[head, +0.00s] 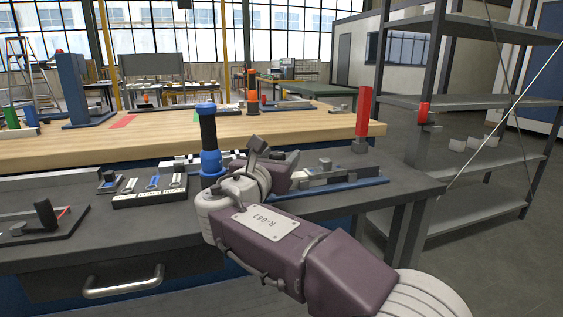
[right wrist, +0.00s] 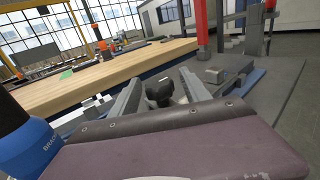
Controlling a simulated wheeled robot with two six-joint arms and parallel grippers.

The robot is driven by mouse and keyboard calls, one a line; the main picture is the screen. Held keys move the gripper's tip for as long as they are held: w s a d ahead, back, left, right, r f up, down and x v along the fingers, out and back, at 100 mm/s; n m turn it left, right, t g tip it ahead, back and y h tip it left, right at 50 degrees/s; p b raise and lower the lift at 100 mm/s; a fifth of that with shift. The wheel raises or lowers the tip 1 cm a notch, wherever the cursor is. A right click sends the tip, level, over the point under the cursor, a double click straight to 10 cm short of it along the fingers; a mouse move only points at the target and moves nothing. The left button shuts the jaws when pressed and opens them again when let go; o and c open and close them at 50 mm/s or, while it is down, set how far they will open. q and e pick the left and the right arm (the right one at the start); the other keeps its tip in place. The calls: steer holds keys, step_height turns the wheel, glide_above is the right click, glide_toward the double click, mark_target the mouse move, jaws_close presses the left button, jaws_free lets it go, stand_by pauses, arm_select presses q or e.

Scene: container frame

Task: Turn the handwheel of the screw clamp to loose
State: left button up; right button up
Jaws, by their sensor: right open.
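The screw clamp (head: 335,174) is a grey metal body on a blue base plate, on the right part of the dark bench. It also shows beyond my fingers in the right wrist view (right wrist: 228,72). A dark lobed knob, which looks like its handwheel (right wrist: 159,92), appears between my right fingers in the right wrist view. My arm and gripper hide it in the head view. My right gripper (head: 277,156) is open at the clamp's left end; its fingers (right wrist: 162,88) lie on either side of the knob, and contact is not clear. My left gripper is not in view.
A blue and black upright tool (head: 209,140) stands just left of my right gripper. A red post (head: 363,113) rises behind the clamp. A tool tray (head: 150,190) and a small fixture (head: 40,220) lie on the left bench. Grey shelving (head: 470,103) stands at the right.

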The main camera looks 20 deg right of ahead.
steer(key=shift+x, duration=0.95)
jaws_close()
